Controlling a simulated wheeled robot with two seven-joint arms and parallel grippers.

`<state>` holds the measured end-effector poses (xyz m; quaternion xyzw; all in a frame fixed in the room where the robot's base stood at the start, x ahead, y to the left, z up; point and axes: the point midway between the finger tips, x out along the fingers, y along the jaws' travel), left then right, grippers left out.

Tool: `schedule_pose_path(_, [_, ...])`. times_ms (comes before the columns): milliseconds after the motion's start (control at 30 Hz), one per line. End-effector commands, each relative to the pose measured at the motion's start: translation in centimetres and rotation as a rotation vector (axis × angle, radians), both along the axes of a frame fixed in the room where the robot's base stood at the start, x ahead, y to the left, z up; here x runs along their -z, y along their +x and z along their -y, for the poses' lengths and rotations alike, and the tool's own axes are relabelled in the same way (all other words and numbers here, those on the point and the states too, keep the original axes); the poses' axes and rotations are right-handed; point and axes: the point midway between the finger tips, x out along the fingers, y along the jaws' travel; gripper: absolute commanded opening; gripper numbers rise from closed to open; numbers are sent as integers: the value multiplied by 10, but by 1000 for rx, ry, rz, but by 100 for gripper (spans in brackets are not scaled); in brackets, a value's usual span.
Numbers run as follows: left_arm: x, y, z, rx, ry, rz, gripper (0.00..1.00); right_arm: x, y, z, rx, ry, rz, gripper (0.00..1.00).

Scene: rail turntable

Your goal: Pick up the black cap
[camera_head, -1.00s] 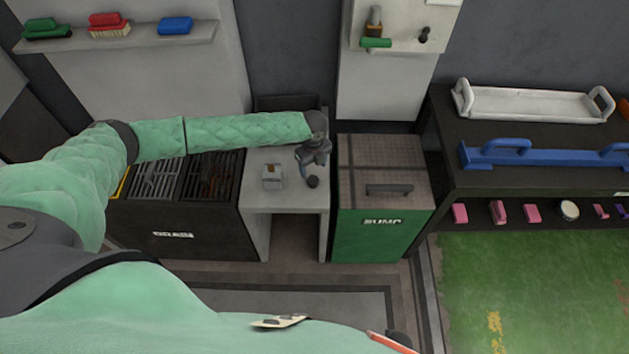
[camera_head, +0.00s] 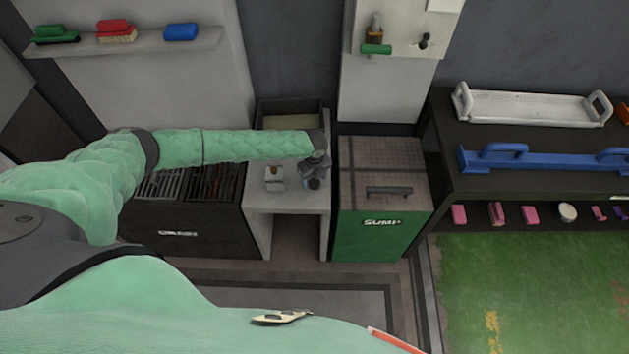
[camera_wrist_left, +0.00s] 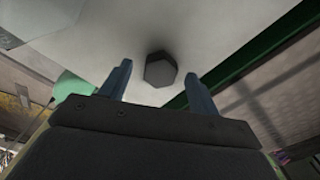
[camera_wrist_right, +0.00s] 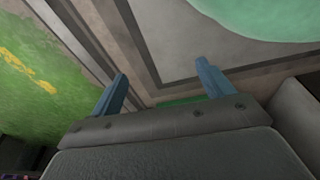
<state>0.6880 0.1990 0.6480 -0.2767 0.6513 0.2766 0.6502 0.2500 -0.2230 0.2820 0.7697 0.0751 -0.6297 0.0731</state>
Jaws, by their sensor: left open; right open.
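The black cap (camera_wrist_left: 160,69) is a small dark hexagonal piece on the pale bench top, seen in the left wrist view just ahead of the fingertips and between their lines. My left gripper (camera_wrist_left: 158,85) is open and empty. In the head view the left gripper (camera_head: 313,182) is over the right part of the grey bench (camera_head: 287,200) and mostly hides the cap. My right gripper (camera_wrist_right: 163,80) is open and empty above the floor, away from the bench.
A small grey block with a brownish top (camera_head: 274,179) stands on the bench left of the left gripper. The green SUMP box (camera_head: 380,238) is close on the right. The dark grated drain unit (camera_head: 190,222) adjoins on the left.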

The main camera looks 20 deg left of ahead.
Motion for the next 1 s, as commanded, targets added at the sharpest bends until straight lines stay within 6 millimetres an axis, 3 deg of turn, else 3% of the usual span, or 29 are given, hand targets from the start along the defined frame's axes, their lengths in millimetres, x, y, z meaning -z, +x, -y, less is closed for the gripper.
schedule_pose_path(400, [11,0,0,0,1,1,62,7,-5,4,-2,-2,8,80])
schedule_pose_path(667, [10,0,0,0,1,1,14,6,-4,5,-2,-3,8,80])
schedule_pose_path(1000, [9,0,0,0,0,1,14,8,-4,7,-2,-6,5,80])
